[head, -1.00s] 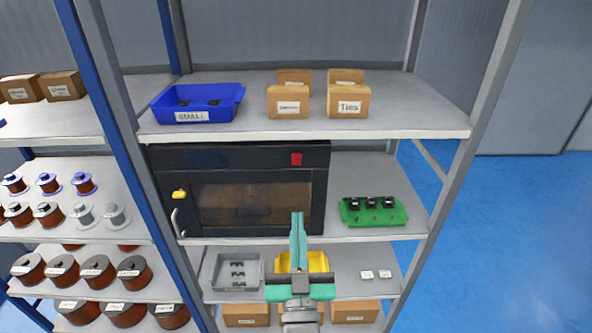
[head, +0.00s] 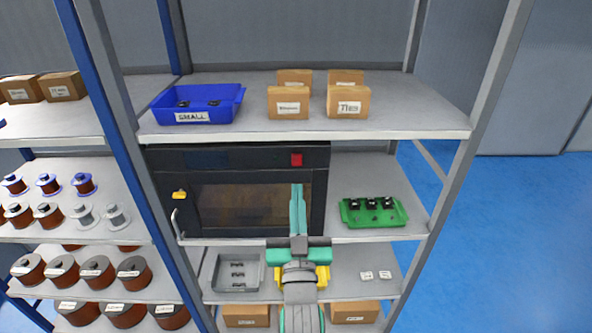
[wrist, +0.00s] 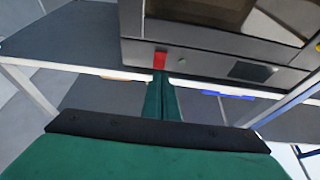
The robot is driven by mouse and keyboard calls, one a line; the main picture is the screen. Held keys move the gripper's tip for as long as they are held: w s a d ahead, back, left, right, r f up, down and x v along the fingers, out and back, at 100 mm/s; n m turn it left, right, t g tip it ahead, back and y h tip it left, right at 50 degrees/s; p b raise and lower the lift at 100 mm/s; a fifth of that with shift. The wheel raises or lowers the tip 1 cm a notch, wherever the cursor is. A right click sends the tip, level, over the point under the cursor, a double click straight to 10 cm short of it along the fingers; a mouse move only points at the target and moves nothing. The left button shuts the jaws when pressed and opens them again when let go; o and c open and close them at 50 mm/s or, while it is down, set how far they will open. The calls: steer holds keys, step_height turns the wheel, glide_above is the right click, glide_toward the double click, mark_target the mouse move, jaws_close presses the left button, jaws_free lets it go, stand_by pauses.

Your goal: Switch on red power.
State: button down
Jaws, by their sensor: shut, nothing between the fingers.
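The red power switch (head: 296,159) is a small red block on the upper right of the black oven's front panel (head: 255,158). In the wrist view the red switch (wrist: 160,60) sits just beyond my fingertips, and the oven appears upside down. My gripper (head: 297,187) is shut and empty, with its teal fingers pointing at the oven front. The fingertips show just below the switch in the head view. In the wrist view my gripper (wrist: 162,84) lines up with the switch; I cannot tell whether they touch. I cannot tell the switch's on or off state.
A yellow knob (head: 179,195) and a handle (head: 176,222) are at the oven's left. A shelf board (head: 300,131) runs just above the oven. A green tray (head: 373,213) stands to its right. A grey tray (head: 236,272) and yellow bin (head: 322,275) are below.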

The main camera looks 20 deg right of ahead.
mark_target(295, 157)
steer(key=x, duration=0.7)
steer(key=shift+w, duration=0.2)
steer(key=shift+w+d+r, duration=0.1)
steer(key=shift+r, duration=0.1)
steer(key=shift+f, duration=0.1)
steer(key=shift+s, duration=0.4)
steer(key=s+a, duration=0.3)
steer(key=s, duration=1)
steer(key=shift+a, duration=0.4)
steer(key=shift+w, duration=0.1)
